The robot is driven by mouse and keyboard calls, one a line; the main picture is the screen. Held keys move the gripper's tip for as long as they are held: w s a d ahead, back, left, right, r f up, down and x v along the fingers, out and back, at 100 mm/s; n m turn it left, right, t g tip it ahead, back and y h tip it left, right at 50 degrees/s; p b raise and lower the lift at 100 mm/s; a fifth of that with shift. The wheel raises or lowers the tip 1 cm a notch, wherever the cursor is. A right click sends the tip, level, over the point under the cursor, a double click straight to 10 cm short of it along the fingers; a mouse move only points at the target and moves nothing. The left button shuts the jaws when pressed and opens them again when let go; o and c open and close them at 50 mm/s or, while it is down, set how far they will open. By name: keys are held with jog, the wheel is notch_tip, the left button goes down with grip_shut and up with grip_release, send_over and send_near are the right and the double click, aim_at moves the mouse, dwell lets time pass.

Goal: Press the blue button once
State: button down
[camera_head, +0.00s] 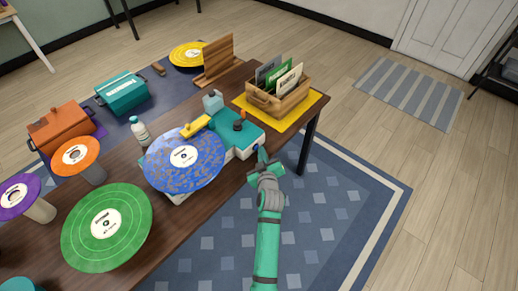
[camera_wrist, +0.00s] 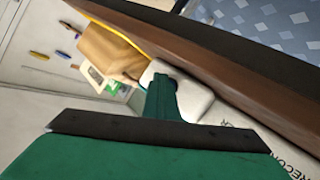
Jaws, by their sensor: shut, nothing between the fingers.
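A teal and white record player (camera_head: 240,135) stands at the table's right front edge, with a speckled blue record (camera_head: 190,168) on it. My gripper (camera_head: 262,156) is shut and empty, just off the player's front right corner. In the wrist view my shut fingers (camera_wrist: 162,92) point at a white rounded block (camera_wrist: 190,98) and overlap part of it. Whether they touch it I cannot tell.
The wooden table (camera_head: 150,233) runs along the left of my arm. Behind the player, a wooden crate of record sleeves (camera_head: 277,101) sits on a yellow mat (camera_head: 314,104). A green record (camera_head: 85,235) and a bottle (camera_head: 139,130) stand left. The rug (camera_head: 330,215) beside the table is clear.

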jog(key=shift+s+d, duration=0.3)
jog(key=shift+s, duration=0.2)
jog(key=shift+s+d, duration=0.2)
jog(key=shift+d, duration=0.05)
jog(key=shift+s+d, duration=0.7)
jog(key=shift+d, duration=0.35)
jog(key=shift+s+d, duration=0.7)
jog(key=shift+d, duration=0.3)
jog(key=shift+f, duration=0.1)
jog(key=s+d+f+m+h, duration=0.1)
jog(key=s+f+m, duration=0.15)
jog(key=s, duration=0.95)
jog(key=s+f+m+h, duration=0.2)
jog(key=s+f, duration=0.1)
jog(key=s, duration=0.9)
jog(key=s+a+r+m, duration=0.1)
jog(key=s+r, duration=0.5)
jog(key=s, duration=0.5)
jog(key=s+r+m+t, duration=0.1)
jog(key=s+r+m, duration=0.1)
jog(key=s+r, duration=0.5)
jog(key=s, duration=0.3)
jog(key=shift+s+a, duration=0.35)
